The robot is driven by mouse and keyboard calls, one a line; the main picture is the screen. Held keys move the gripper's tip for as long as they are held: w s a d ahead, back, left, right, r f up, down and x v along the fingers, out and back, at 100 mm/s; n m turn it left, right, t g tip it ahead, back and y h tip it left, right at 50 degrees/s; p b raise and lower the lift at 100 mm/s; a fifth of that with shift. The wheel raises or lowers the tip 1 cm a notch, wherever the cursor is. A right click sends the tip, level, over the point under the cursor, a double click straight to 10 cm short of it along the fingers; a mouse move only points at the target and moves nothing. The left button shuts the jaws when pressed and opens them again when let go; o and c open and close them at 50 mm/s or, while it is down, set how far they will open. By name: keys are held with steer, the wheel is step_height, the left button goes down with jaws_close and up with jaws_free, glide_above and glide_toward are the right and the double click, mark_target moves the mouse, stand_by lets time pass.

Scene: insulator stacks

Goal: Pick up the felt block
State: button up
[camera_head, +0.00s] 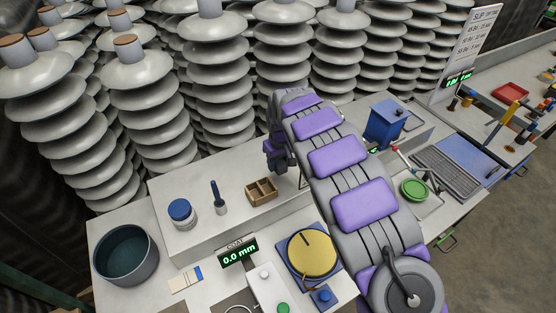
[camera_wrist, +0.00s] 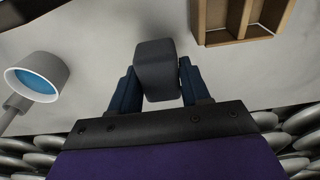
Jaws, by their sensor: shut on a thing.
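The felt block (camera_wrist: 156,68) is a dark grey block with rounded edges in the wrist view. My gripper (camera_wrist: 157,88) has its two blue fingers on either side of the block and is shut on it. The pale shelf surface lies behind the block; I cannot tell whether the block touches it. In the head view my gripper (camera_head: 276,158) is at the raised shelf, just right of the wooden divided box, and my arm hides much of it. I cannot make out the block in the head view.
The wooden box (camera_head: 261,191) stands close beside my gripper and also shows in the wrist view (camera_wrist: 240,38). A blue-lidded jar (camera_head: 182,213) and a dark-handled tool (camera_head: 218,198) stand further left. A blue box (camera_head: 385,124) stands right of my arm. Insulator stacks (camera_head: 222,90) rise behind.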

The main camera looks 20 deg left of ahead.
steer(key=s+d+p, duration=0.1)
steer(key=s+d, duration=0.1)
steer(key=s, duration=0.5)
steer(key=s+d+r+p, duration=0.1)
steer(key=s+d, duration=0.2)
steer(key=s, duration=0.3)
steer(key=shift+s+d+r, duration=0.15)
steer(key=shift+s+r, duration=0.05)
steer(key=shift+s, duration=0.2)
stand_by(0.3)
